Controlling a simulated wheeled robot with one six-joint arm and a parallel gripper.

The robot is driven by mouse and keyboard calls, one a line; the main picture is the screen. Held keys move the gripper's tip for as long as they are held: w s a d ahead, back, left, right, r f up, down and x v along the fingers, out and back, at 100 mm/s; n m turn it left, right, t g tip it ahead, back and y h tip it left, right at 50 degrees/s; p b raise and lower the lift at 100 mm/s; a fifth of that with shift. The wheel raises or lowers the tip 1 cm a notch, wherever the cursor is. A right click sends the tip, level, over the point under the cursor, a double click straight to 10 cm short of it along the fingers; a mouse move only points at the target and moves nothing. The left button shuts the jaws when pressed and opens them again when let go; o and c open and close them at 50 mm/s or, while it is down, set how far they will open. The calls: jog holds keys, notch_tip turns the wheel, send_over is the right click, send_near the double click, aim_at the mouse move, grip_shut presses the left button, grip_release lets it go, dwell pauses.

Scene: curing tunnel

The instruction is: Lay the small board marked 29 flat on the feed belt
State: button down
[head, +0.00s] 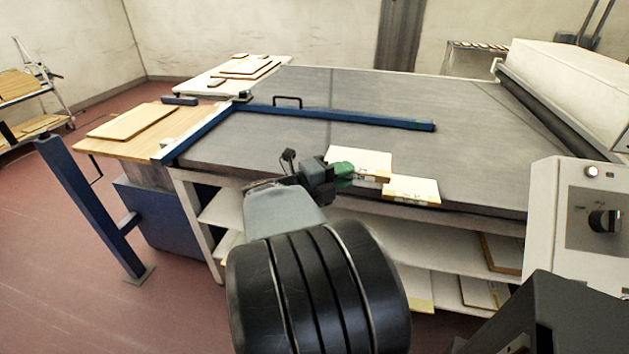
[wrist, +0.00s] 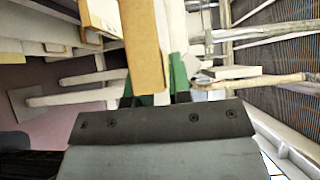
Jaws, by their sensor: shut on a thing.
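My gripper (head: 343,172) has green fingers and is at the near edge of the wide grey feed belt (head: 470,150). It is shut on a small pale board (head: 361,161). In the wrist view the held board's tan edge (wrist: 143,45) runs between the green fingers. In the head view the board looks about level over the belt's near edge; I cannot tell if it touches. A second small pale board (head: 411,188) is just right of and nearer than it. Both carry small edge labels, too small to read, so the number 29 cannot be confirmed.
A blue bar (head: 340,117) crosses the belt's left part. A wooden-topped table (head: 150,142) and a white table (head: 205,83) with boards stand left. Shelves (head: 455,258) holding boards are below. A white machine housing (head: 570,85) and control box (head: 590,215) stand right. The belt's middle is clear.

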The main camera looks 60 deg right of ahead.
jog(key=w+d+f+b, duration=0.1)
jog(key=w+d+f, duration=0.6)
jog(key=w+f, duration=0.3)
jog(key=shift+w+f, duration=0.35)
jog(key=shift+f, duration=0.85)
jog(key=shift+f, duration=0.15)
jog(key=c, duration=1.1)
grip_release()
jog(key=shift+o, duration=0.2)
